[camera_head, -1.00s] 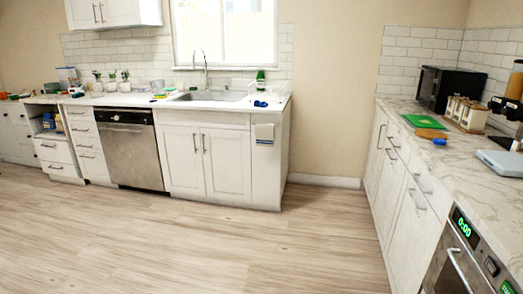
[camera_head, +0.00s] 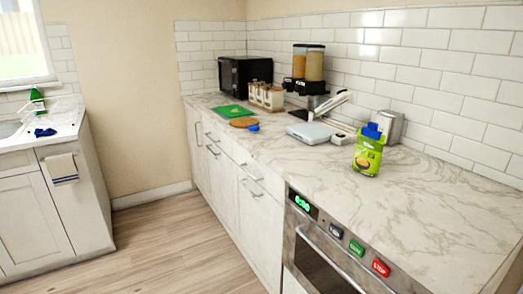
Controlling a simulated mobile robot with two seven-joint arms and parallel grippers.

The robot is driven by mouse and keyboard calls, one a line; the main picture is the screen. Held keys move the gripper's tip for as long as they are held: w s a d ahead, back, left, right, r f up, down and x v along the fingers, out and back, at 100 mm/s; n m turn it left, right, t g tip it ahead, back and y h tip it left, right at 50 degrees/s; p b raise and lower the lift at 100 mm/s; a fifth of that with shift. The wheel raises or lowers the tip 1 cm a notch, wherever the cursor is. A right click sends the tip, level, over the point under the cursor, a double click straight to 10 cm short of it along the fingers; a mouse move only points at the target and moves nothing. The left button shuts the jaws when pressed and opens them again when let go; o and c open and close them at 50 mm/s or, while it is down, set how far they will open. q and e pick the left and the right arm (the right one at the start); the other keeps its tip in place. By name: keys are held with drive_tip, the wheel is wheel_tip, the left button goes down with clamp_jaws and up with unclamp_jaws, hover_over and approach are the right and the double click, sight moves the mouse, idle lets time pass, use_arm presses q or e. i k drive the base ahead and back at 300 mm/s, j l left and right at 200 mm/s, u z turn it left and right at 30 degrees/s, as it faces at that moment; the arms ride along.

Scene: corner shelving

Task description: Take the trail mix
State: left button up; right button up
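A green and yellow package (camera_head: 368,155) with a blue top stands upright on the marble counter (camera_head: 400,200) at the right. Its label is too small to read, so I cannot tell if it is the trail mix. No other thing in view is clearly marked as trail mix. Neither of my grippers is in view.
Behind the package stands a metal canister (camera_head: 390,125). A flat grey device (camera_head: 311,133), a round brown board (camera_head: 243,122), a green board (camera_head: 231,112), a jar rack (camera_head: 266,96), a dispenser (camera_head: 307,68) and a black microwave (camera_head: 243,72) line the counter. The floor (camera_head: 165,245) is clear.

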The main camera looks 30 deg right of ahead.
sight(368, 151)
drive_tip(key=i+j+z, duration=0.15)
drive_tip(key=i+z, duration=0.15)
drive_tip(key=z, duration=0.15)
drive_tip(key=i+j+z, duration=0.2)
drive_tip(key=z, duration=0.25)
drive_tip(key=i+j+z, duration=0.55)
drive_tip(key=k+j, duration=0.05)
drive_tip(key=k, duration=0.05)
